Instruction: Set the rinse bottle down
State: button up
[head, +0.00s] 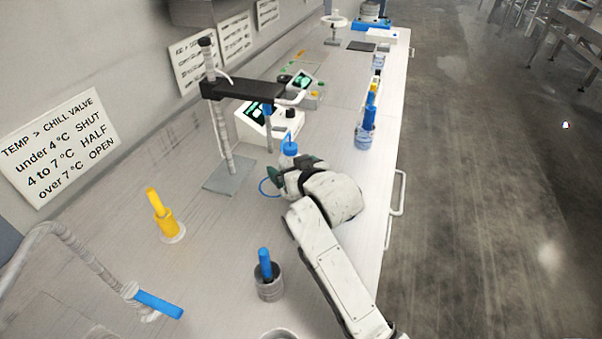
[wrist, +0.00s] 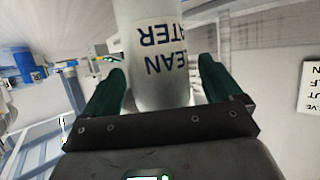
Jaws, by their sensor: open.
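The rinse bottle, white with a blue cap (head: 289,147), shows beyond my gripper in the head view; its lower part is hidden by the gripper and wrist. In the wrist view the bottle (wrist: 158,75) carries dark lettering that looks like "CLEAN WATER", upside down in the picture. My gripper (wrist: 155,95) is open, with one dark green finger on each side of the bottle. In the head view my gripper (head: 291,172) is low over the bench. I cannot see the bottle's base or its contact with the bench.
A clamp stand (head: 215,110) and a meter with a green screen (head: 256,118) stand close behind the bottle. A yellow-handled item (head: 162,215), a blue-handled item in a grey pot (head: 267,280) and a blue-topped container (head: 366,130) are nearby. The bench's right edge is close.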

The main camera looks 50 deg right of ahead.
jog(key=v, duration=1.1)
jog(key=shift+s+f+p+x, duration=0.15)
jog(key=shift+f+x, duration=0.15)
jog(key=shift+x, duration=1.75)
jog(key=shift+s+f+p+x, duration=0.15)
jog(key=shift+f+x, duration=0.15)
jog(key=shift+x, duration=1.7)
jog(key=shift+f+p+x, duration=0.15)
jog(key=shift+f+x, duration=0.15)
jog(key=shift+x, duration=1.75)
jog(key=shift+a, duration=0.15)
jog(key=shift+c, duration=0.3)
jog(key=c, duration=1.2)
jog(key=shift+r, duration=0.15)
